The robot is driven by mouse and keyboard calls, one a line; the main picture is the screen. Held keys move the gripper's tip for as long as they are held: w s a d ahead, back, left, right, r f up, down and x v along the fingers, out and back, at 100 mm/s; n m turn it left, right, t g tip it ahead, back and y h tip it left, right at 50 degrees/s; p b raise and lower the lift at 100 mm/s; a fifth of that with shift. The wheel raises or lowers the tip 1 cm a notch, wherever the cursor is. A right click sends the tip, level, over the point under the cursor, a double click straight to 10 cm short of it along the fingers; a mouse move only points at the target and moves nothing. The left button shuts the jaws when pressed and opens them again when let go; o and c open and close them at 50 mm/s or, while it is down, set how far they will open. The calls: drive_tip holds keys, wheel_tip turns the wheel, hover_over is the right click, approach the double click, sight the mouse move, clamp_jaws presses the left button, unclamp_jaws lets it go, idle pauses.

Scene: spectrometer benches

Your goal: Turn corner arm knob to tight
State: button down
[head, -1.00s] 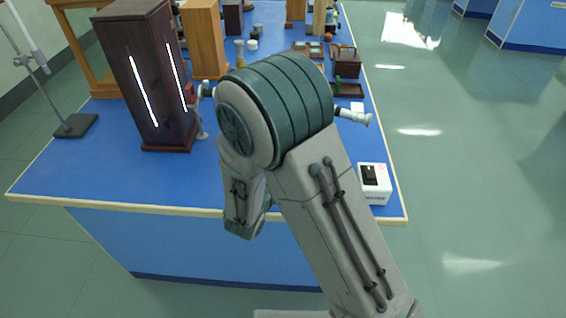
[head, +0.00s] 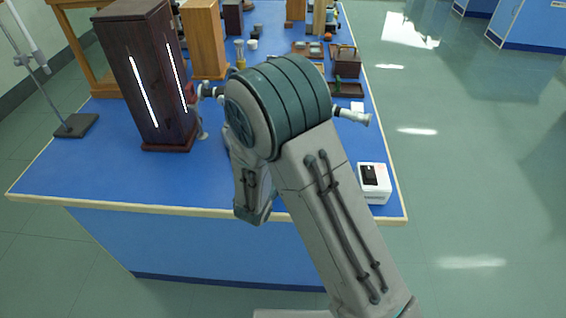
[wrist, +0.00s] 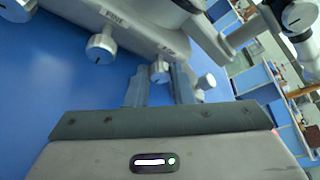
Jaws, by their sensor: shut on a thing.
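In the wrist view, my gripper (wrist: 159,80) is shut on a small silver knob (wrist: 159,70), which shows between its two grey fingers under a pale metal arm of the instrument (wrist: 130,28). A larger silver knob (wrist: 101,46) sits to its left, and another knob (wrist: 207,81) is close to the right finger. Lettering on the metal arm is too blurred to read surely. In the head view, my own arm hides the gripper, the held knob and most of the instrument. Only its white telescope end (head: 353,117) shows on the right and a tube end (head: 205,90) on the left.
A tall dark wooden box (head: 140,75) with bright slits stands left of the instrument on the blue bench (head: 75,175). A white box (head: 374,183) sits at the right front edge. Wooden boxes and small items crowd the back. The front left of the bench is clear.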

drive_tip(key=m+b, duration=0.1)
drive_tip(key=b, duration=0.1)
drive_tip(key=m+y+b, duration=0.1)
drive_tip(key=b, duration=0.1)
drive_tip(key=shift+d+f+m+y+b, duration=0.2)
drive_tip(key=shift+m+y+b, duration=0.1)
drive_tip(key=shift+m+b, duration=0.1)
drive_tip(key=m+y+b, duration=0.1)
drive_tip(key=m+b, duration=0.1)
drive_tip(key=b, duration=0.4)
drive_tip(key=shift+d+m+y+b, duration=0.15)
drive_tip(key=shift+m+y+b, duration=0.15)
drive_tip(key=shift+y+b, duration=0.1)
drive_tip(key=m+y+b, duration=0.1)
drive_tip(key=b, duration=0.4)
drive_tip(key=m+y+b, duration=0.1)
drive_tip(key=b, duration=0.4)
drive_tip(key=m+y+b, duration=0.1)
drive_tip(key=m+b, duration=0.1)
drive_tip(key=b, duration=0.3)
drive_tip(key=shift+d+f, duration=0.15)
drive_tip(key=shift+d, duration=0.1)
drive_tip(key=m+y+b, duration=0.1)
drive_tip(key=b, duration=0.3)
drive_tip(key=shift+b, duration=0.3)
drive_tip(key=shift+d+b, duration=0.1)
drive_tip(key=shift+b, duration=0.3)
drive_tip(key=shift+r+m+b, duration=0.3)
drive_tip(key=shift+m+b, duration=0.2)
drive_tip(key=shift+b, duration=0.15)
